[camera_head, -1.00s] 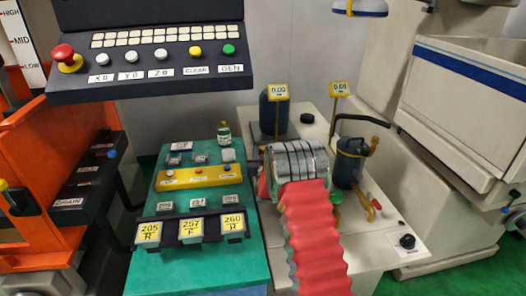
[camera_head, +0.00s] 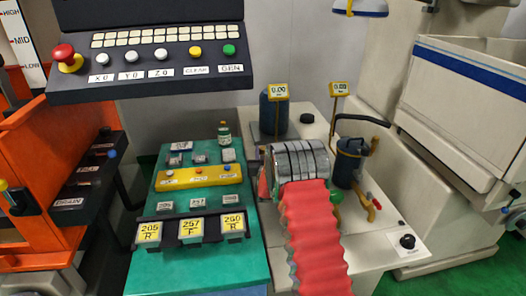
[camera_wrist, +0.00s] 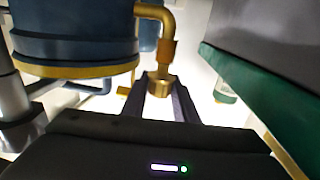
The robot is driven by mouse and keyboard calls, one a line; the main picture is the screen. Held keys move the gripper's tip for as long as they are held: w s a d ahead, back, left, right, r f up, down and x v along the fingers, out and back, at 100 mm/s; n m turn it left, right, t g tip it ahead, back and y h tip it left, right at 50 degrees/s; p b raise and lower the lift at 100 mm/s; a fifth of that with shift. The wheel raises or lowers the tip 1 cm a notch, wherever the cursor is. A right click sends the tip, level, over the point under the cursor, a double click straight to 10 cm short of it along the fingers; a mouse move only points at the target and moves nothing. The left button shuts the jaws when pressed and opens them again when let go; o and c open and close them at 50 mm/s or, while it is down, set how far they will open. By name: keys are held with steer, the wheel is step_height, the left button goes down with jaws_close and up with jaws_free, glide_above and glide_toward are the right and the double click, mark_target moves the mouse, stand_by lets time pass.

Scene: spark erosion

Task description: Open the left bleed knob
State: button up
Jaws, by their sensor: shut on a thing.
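In the wrist view my gripper (camera_wrist: 161,82) is shut on a brass knob (camera_wrist: 160,90), with one dark finger on each side. The knob sits below a brass elbow pipe (camera_wrist: 168,25) beside a dark blue canister (camera_wrist: 75,30) with a yellow band. In the head view my silver wrist hides the gripper and the knob. A left blue canister (camera_head: 273,116) with a 0.00 gauge (camera_head: 278,92) stands behind the wrist. A right blue canister (camera_head: 348,165) with brass fittings stands to its right. How far the knob is turned cannot be told.
A green bench (camera_head: 205,262) with labelled blocks and a small bottle (camera_head: 224,133) lies left of my arm; its edge (camera_wrist: 250,80) is close on the wrist view's right. A control panel (camera_head: 150,45) overhangs the left. A black knob (camera_head: 407,241) is at the right.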

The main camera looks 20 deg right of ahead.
steer(key=shift+r+n+t+y, duration=0.1)
steer(key=shift+n+t+y, duration=0.3)
steer(key=shift+n+y, duration=1.15)
steer(key=shift+c, duration=0.2)
steer(key=shift+y, duration=0.75)
steer(key=o, duration=1)
steer(key=shift+o, duration=0.2)
steer(key=shift+s, duration=0.1)
steer(key=s, duration=1.3)
steer(key=shift+s+a, duration=0.3)
steer(key=shift+a, duration=0.15)
